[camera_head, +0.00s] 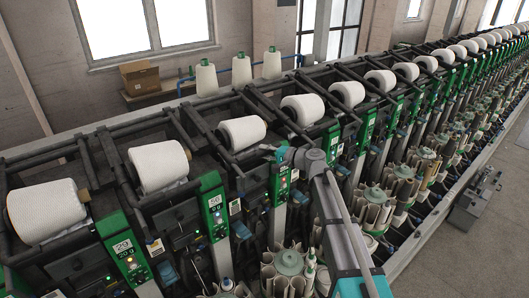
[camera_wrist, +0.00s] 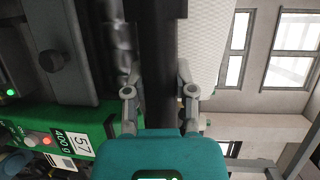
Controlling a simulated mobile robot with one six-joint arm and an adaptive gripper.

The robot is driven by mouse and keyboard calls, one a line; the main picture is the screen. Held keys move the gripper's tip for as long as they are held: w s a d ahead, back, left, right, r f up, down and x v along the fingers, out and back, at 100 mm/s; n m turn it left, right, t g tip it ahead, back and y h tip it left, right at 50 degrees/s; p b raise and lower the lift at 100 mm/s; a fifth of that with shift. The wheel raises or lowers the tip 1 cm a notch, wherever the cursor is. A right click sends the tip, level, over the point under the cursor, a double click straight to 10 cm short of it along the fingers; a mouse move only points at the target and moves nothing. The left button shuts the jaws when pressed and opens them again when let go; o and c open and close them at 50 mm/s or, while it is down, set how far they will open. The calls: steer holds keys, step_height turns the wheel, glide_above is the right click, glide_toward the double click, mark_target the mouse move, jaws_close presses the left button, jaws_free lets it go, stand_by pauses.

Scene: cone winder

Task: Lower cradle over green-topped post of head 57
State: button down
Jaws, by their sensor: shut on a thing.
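The green-topped post of head 57 (camera_head: 281,186) stands just below my gripper; its green panel with the "57" label (camera_wrist: 80,143) fills the lower left of the wrist view. My gripper (camera_head: 279,152) is shut on a dark bar of the cradle (camera_wrist: 161,60), with one finger on each side of it. A white yarn cone (camera_wrist: 215,42) lies along the bar in the wrist view. It shows in the head view (camera_head: 242,132) to the left of my gripper. The far part of the cradle is hidden in the head view.
Neighbouring heads with white cones (camera_head: 160,165) and green panels (camera_head: 213,208) run in a row on both sides. Tube magazines (camera_head: 290,263) stand in front below. Cones on a shelf (camera_head: 241,70) and a cardboard box (camera_head: 140,77) are behind.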

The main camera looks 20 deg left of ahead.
steer(key=shift+c, duration=2.2)
jaws_free()
steer(key=shift+f, duration=0.2)
steer(key=d+f+b, duration=0.1)
steer(key=d+b, duration=0.1)
steer(key=d, duration=1)
steer(key=s+d+f+n+h+b, duration=0.1)
steer(key=s+d+f+h+b, duration=0.3)
steer(key=d+f, duration=0.9)
steer(key=shift+s+d+f+n+h, duration=0.4)
steer(key=shift+s+f+h, duration=0.1)
steer(key=shift+s+h, duration=0.55)
